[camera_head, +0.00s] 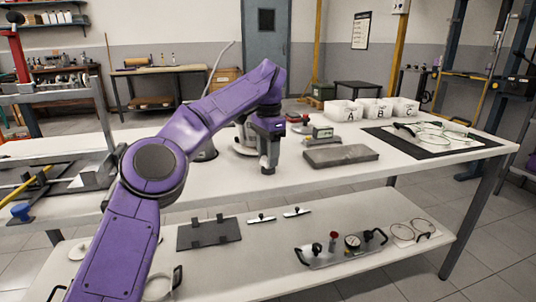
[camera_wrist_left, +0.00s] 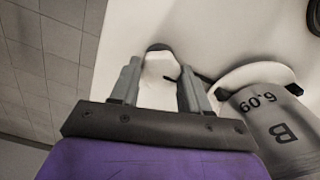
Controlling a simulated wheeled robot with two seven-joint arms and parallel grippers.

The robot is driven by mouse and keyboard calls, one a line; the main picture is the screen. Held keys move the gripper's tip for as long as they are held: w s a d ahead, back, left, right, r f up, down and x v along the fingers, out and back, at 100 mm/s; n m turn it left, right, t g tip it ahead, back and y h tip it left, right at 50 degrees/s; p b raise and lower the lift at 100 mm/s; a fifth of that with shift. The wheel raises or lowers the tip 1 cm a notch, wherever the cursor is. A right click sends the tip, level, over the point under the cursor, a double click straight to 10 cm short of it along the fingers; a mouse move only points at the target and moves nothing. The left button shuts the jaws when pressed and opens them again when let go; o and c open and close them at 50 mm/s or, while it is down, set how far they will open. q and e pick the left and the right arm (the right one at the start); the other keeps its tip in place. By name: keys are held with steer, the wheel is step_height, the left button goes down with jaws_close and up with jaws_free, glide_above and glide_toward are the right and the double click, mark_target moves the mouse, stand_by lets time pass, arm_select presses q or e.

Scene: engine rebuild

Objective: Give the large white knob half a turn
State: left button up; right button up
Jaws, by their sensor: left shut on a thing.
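The large white knob (camera_wrist_left: 158,82) appears as a pale block with a dark far end between my left fingers in the left wrist view. My left gripper (camera_wrist_left: 157,88) is shut on it, one finger on each side. In the head view my left gripper (camera_head: 268,168) points down at the front part of the workbench (camera_head: 340,180). How far the knob is turned cannot be told. My right gripper is not in view.
A grey cylinder marked B 6.09 (camera_wrist_left: 275,125) stands close beside the right finger. A grey slab (camera_head: 340,156), white bins (camera_head: 374,108) and a dark mat (camera_head: 470,146) lie to the right. The lower shelf (camera_head: 275,262) holds plates and gauges.

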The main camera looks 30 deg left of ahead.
arm_select(q)
steer(key=o, duration=1.1)
steer(key=shift+c, duration=0.2)
step_height(320, 180, up, 11)
steer(key=p, duration=0.7)
steer(key=shift+f, duration=0.2)
